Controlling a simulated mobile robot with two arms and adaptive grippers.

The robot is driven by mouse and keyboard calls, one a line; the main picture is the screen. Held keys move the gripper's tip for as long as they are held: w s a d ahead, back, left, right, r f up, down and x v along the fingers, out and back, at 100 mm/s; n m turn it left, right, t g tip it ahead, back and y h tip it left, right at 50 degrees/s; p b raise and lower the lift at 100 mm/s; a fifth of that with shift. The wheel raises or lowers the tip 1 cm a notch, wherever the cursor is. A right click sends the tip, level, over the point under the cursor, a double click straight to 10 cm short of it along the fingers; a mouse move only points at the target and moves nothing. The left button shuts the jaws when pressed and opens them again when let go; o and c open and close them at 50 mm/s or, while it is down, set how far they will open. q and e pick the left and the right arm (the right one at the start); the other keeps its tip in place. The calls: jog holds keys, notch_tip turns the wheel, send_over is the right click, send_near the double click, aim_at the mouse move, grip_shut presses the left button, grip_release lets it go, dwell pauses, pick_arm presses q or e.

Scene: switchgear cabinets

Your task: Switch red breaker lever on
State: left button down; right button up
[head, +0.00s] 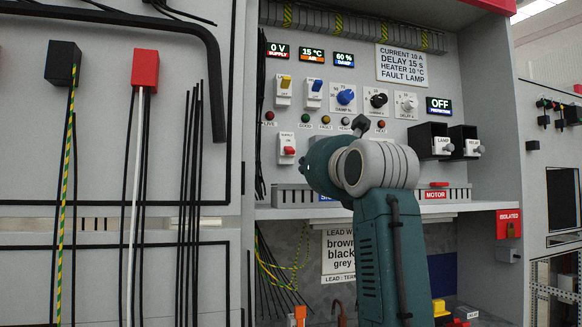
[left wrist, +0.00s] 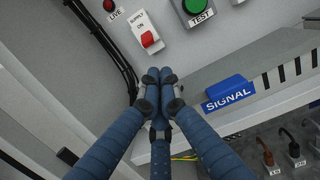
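The red breaker lever (head: 289,151) sits low on its white plate, left of my arm in the head view. In the left wrist view the red lever (left wrist: 148,39) is below the printed words SUPPLY and ON. My left gripper (left wrist: 158,76) has its dark blue fingers drawn together at the tips with nothing between them. It points at the panel, and its tips appear just below the lever in the picture; I cannot tell the exact gap. In the head view its fingers are hidden behind my teal wrist. My right gripper is not in view.
A supply display (head: 279,50) reads 0 V. A green TEST button (left wrist: 196,8) and the LIVE lamp (left wrist: 109,5) are near the lever. A grey slotted duct with a blue SIGNAL block (left wrist: 229,90) runs below right. Black cables (left wrist: 97,35) hang at the left.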

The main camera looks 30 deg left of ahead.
aim_at(289, 150)
pick_arm(q)
jog(key=p+x, duration=0.2)
jog(key=x, duration=0.2)
jog(key=p+x, duration=0.3)
jog(key=x, duration=0.2)
jog(key=shift+s+r, duration=0.15)
jog(key=shift+r, duration=0.05)
jog(key=shift+w+a, duration=0.3)
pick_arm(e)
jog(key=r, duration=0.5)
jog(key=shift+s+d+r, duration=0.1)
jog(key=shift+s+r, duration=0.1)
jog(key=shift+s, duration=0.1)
